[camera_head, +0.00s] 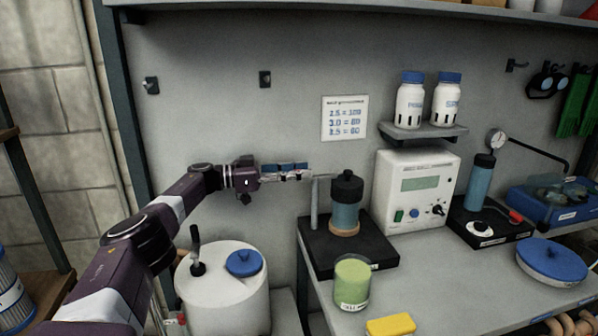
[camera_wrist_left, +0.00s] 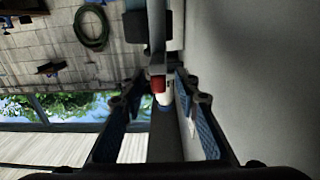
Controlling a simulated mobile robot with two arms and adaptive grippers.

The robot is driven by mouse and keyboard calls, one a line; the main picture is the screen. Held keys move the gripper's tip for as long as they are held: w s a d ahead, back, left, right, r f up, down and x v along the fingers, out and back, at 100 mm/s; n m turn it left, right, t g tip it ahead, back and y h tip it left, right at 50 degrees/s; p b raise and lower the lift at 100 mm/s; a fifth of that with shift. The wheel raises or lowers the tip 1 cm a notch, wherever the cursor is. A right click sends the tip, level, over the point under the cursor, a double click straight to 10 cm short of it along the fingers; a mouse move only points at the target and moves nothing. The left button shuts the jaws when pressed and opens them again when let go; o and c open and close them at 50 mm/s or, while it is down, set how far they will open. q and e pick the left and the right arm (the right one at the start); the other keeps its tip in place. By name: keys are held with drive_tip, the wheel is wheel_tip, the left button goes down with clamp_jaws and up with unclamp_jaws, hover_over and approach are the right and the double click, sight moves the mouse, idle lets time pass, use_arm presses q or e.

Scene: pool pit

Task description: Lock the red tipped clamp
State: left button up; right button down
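My left gripper (camera_head: 303,173) reaches in from the left, level with a thin upright rod (camera_head: 314,207) and the black-capped blue container (camera_head: 346,216) on a black base. In the left wrist view, the fingers of my left gripper (camera_wrist_left: 158,98) are spread, with a gap between them. A red tip (camera_wrist_left: 158,84), with a pale part beside it, shows between the fingertips; no finger clearly touches it. I take it for the clamp's tip; the clamp's body is mostly hidden, and whether it is locked cannot be told. My right gripper is not in view.
A white control box (camera_head: 415,190) stands right of the container. A green jar (camera_head: 352,283) and yellow sponge (camera_head: 391,325) are in front. A white drum (camera_head: 225,300) stands below my left arm. The wall is close behind the gripper. A red-ended part (camera_head: 515,216) shows farther right.

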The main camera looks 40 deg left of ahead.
use_arm(q)
drive_tip(key=shift+a, duration=0.1)
drive_tip(key=v, duration=0.7)
drive_tip(key=shift+s, duration=0.2)
drive_tip(key=shift+a, duration=0.1)
